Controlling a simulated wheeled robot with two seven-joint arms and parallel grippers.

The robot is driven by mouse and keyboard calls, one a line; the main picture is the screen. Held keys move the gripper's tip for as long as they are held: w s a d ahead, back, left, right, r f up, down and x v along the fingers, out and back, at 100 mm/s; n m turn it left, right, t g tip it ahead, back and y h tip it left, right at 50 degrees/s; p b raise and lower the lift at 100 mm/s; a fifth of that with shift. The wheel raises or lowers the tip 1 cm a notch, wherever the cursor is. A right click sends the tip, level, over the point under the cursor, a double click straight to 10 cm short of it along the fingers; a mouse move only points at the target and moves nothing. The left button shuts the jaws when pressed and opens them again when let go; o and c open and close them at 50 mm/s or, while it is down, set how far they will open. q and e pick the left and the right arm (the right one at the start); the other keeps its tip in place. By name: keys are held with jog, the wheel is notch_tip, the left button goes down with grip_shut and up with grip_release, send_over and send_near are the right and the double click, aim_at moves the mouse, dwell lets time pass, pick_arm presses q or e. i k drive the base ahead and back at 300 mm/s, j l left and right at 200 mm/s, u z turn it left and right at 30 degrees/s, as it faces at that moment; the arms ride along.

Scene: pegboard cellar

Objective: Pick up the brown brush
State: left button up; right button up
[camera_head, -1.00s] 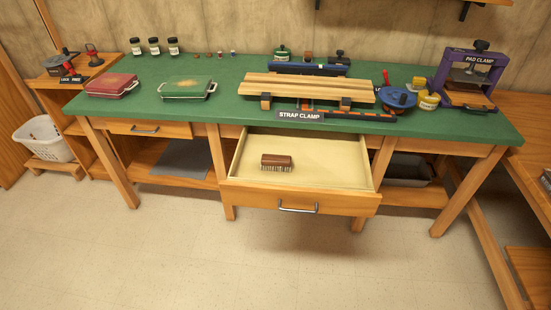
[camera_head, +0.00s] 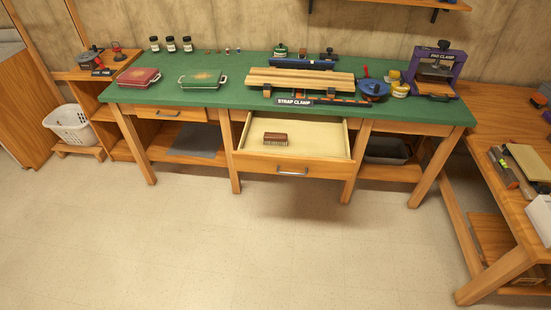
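The brown brush (camera_head: 275,138) lies in the open middle drawer (camera_head: 318,144) of the green-topped workbench. Its brown back is up and its pale bristles face the drawer's front. It sits toward the left side of the drawer, and nothing else shows in there. Neither of my grippers is in view.
The workbench (camera_head: 228,92) carries a red dish (camera_head: 139,78), a green dish (camera_head: 203,79), wooden boards on a strap clamp (camera_head: 300,78) and a purple pad clamp (camera_head: 437,69). Another bench (camera_head: 505,135) stands at right. The floor (camera_head: 250,240) in front is clear.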

aim_at(277, 139)
jog(key=k+u, duration=0.1)
jog(key=u, duration=0.3)
jog(key=k+u, duration=0.1)
jog(key=u, duration=0.35)
jog(key=k+j+u, duration=0.1)
jog(key=u, duration=0.3)
jog(key=k+j+u, duration=0.1)
jog(key=u, duration=0.3)
jog(key=l+u, duration=0.3)
jog(key=l, duration=0.2)
jog(key=l+u, duration=0.3)
jog(key=l, duration=0.25)
jog(key=k+l+u, duration=0.15)
jog(key=l+u, duration=0.15)
jog(key=l, duration=0.2)
jog(key=k+l+u, duration=0.15)
jog(key=l+u, duration=0.2)
jog(key=l, duration=0.15)
